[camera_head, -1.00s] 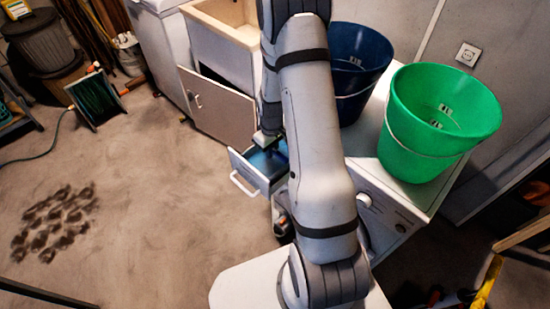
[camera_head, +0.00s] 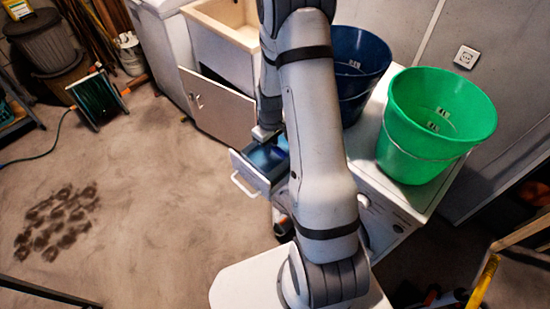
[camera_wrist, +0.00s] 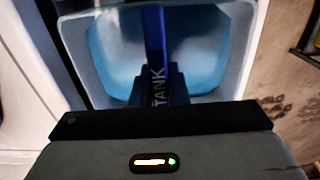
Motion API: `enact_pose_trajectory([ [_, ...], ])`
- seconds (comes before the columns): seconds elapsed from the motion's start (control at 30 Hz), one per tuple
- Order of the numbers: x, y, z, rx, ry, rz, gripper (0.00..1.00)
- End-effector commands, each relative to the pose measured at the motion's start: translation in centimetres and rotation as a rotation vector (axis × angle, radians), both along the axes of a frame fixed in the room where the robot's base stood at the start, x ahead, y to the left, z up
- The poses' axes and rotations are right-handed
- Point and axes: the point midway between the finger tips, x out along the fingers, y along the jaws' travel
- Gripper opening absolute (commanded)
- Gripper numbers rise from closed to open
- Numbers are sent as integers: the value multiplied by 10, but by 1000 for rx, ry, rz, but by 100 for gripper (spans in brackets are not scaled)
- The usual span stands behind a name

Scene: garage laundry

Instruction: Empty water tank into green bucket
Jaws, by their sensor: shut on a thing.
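The water tank (camera_head: 266,157) is a blue, translucent container sitting in the pulled-out white drawer (camera_head: 246,178) of the white machine. In the wrist view the tank (camera_wrist: 110,50) fills the middle, with a dark blue handle strap (camera_wrist: 154,40) marked "TANK" across it. My gripper (camera_wrist: 155,88) is shut on this handle; its fingers are dark and partly hidden. In the head view my gripper (camera_head: 264,133) is at the tank's far side, largely hidden by my arm. The green bucket (camera_head: 425,150) stands upright on the machine top, to the right of my arm.
A dark blue bucket (camera_head: 355,75) stands behind my arm, left of the green one. A sink cabinet (camera_head: 215,105) with an open door is beyond the drawer. A hose reel (camera_head: 96,100) stands at the far left.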

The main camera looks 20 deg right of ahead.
Motion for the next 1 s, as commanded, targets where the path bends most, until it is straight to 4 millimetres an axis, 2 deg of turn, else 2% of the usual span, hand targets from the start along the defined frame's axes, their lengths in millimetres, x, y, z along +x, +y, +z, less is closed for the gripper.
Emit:
enact_pose_trajectory([
  [1.0,0,-1,58,0,-2,-1,0],
])
